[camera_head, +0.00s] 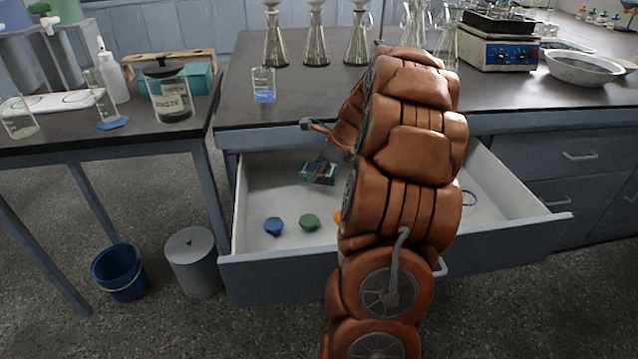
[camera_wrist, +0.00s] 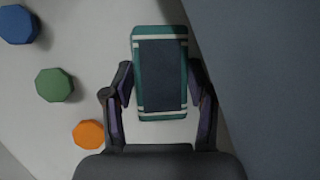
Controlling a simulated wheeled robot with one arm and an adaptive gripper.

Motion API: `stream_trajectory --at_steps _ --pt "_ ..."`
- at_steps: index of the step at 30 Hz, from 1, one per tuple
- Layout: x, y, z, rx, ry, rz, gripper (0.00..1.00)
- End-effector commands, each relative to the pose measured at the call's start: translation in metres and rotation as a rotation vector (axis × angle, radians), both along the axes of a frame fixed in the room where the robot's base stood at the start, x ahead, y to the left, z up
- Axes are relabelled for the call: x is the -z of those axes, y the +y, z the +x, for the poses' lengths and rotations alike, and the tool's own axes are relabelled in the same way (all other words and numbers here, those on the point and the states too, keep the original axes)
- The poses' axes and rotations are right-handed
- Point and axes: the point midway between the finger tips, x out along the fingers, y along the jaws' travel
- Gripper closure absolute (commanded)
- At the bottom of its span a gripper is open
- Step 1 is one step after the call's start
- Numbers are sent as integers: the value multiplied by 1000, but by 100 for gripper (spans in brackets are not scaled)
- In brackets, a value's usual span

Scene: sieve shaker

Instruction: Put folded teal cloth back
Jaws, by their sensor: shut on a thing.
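The folded teal cloth (camera_wrist: 161,72) has white stripes and a dark band across its middle. It sits between the two fingers of my gripper (camera_wrist: 162,100) in the wrist view, and the gripper is shut on it. In the head view the teal cloth (camera_head: 318,174) shows at the back left inside the open drawer (camera_head: 265,180), with my gripper (camera_head: 322,165) over it. I cannot tell whether the cloth touches the drawer floor. My arm hides the middle of the drawer.
A blue stopper (camera_head: 273,226), a green stopper (camera_head: 309,221) and an orange stopper (camera_wrist: 89,134) lie on the drawer floor. A beaker with blue liquid (camera_head: 263,85) and flasks (camera_head: 316,45) stand on the bench above. A grey bin (camera_head: 193,262) and blue bucket (camera_head: 119,272) stand left.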

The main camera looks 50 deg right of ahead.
Motion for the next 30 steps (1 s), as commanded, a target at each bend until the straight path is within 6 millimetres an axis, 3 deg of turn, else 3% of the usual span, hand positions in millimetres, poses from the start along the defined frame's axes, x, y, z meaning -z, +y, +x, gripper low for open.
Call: stream_trajectory --at_steps 5,13,24,25,30 --pt "12 0 0 0 1 1 88" --pt "49 -1 2 -1 1 1 88" --pt "49 -5 6 0 0 -1 88" --pt "49 -5 6 0 0 0 39" --pt "49 -5 6 0 0 -1 22"
